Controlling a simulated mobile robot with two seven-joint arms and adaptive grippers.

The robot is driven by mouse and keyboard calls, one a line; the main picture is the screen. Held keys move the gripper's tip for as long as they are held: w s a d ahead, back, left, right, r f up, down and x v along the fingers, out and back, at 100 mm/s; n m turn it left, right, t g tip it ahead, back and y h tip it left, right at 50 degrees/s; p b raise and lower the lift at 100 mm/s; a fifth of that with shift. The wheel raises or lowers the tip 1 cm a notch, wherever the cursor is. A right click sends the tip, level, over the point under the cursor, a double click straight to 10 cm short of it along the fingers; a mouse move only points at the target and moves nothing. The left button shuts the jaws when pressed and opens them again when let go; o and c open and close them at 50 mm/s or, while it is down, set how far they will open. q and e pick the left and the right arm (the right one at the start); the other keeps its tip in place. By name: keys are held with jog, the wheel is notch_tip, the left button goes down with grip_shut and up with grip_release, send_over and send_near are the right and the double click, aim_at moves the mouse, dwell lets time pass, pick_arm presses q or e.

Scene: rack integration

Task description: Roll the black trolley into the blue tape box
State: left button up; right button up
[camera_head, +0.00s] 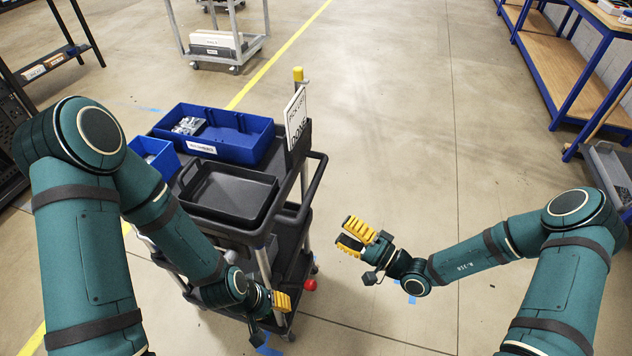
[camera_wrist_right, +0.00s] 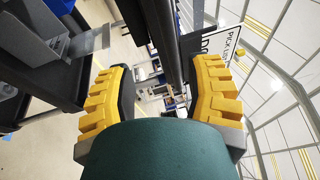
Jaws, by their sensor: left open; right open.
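The black trolley (camera_head: 290,228) stands left of centre in the head view, with a raised handle on its right side. Blue tape marks lie on the floor near its front (camera_head: 268,345), to its right (camera_head: 411,299) and behind it (camera_head: 148,109); no complete box outline shows. My left gripper (camera_head: 282,301) is low at the trolley's near side, partly hidden, with one yellow finger pad clear. My right gripper (camera_head: 355,235) is open and empty, right of the handle and apart from it. In the right wrist view, dark trolley parts show beyond the open fingers (camera_wrist_right: 160,95).
The trolley carries blue bins (camera_head: 240,135), a black tray (camera_head: 228,192) and a sign (camera_head: 296,118). A grey cart (camera_head: 215,50) stands at the back. Blue-framed shelving (camera_head: 560,75) lines the right. Floor (camera_head: 400,130) between trolley and shelving is clear.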

aim_at(312, 188)
jog(key=w+a+r, duration=0.1)
jog(key=w+a, duration=0.1)
jog(key=w, duration=0.1)
jog(key=w+a+r+t+b, duration=0.1)
jog(key=w+a, duration=0.2)
jog(key=w, duration=0.1)
jog(key=w+a+r+t+h, duration=0.1)
jog(key=w+a, duration=0.2)
jog(key=w, duration=0.1)
jog(key=shift+a+m+b, duration=0.15)
jog(key=shift+m+b, duration=0.25)
grip_shut()
